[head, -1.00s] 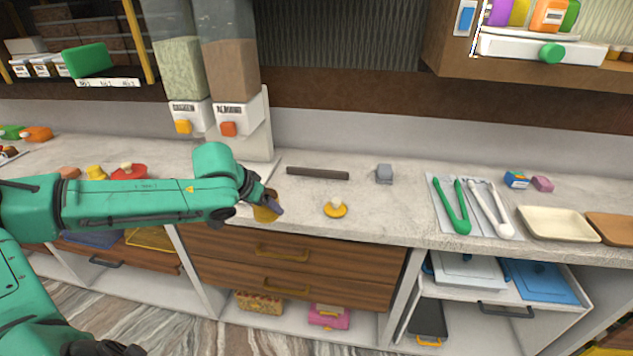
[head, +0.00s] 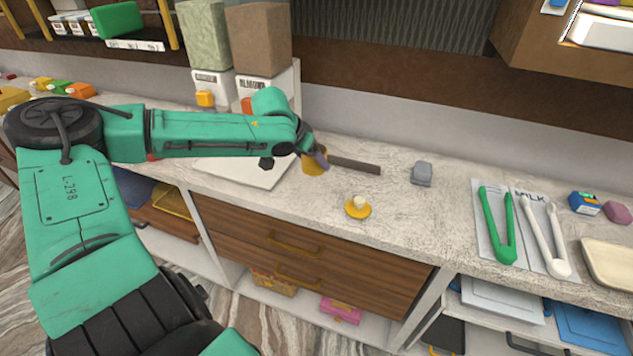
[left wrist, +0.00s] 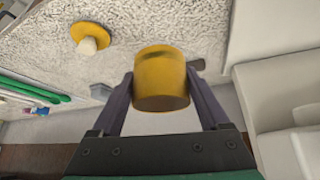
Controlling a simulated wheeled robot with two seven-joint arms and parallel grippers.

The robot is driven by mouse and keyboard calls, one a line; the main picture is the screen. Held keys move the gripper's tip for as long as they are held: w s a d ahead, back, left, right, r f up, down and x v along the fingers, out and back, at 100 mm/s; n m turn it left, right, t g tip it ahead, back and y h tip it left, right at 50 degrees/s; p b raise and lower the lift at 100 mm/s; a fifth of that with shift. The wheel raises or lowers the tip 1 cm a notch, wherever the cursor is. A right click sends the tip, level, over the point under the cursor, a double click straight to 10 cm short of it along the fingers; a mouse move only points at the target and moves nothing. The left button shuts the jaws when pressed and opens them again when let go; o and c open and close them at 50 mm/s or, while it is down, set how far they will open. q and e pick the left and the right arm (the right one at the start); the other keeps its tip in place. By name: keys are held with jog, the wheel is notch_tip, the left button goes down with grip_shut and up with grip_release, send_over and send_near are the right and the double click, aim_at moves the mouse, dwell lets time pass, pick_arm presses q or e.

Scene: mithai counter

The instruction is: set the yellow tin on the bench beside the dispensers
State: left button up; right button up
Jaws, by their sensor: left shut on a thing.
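The yellow tin (head: 312,168) is at the end of my left arm, over the bench (head: 420,215) just right of the dispensers. My left gripper (head: 320,156) is shut on it. In the left wrist view the tin (left wrist: 161,92) sits between the two purple fingers of the gripper (left wrist: 163,84). I cannot tell whether the tin touches the bench. The green dispenser (head: 204,40) and the brown dispenser (head: 259,42) stand against the back, left of the tin. A yellow lid with a pale knob (head: 357,209) lies on the bench in front right of the tin. My right gripper is not seen.
A dark bar (head: 355,166) lies behind the tin, and a small grey block (head: 422,174) is farther right. Green tongs (head: 497,225) and white tongs (head: 545,235) lie on a sheet at right. Bare bench surrounds the lid. A white board (head: 245,170) lies under my forearm.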

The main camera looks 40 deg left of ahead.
pick_arm(q)
jog(key=f, duration=0.3)
jog(key=w+f+b, duration=0.1)
jog(key=f, duration=0.2)
notch_tip(320, 180, down, 4)
jog(key=shift+w+r+b, duration=0.1)
jog(key=shift+b, duration=0.4)
jog(key=o, duration=1.4)
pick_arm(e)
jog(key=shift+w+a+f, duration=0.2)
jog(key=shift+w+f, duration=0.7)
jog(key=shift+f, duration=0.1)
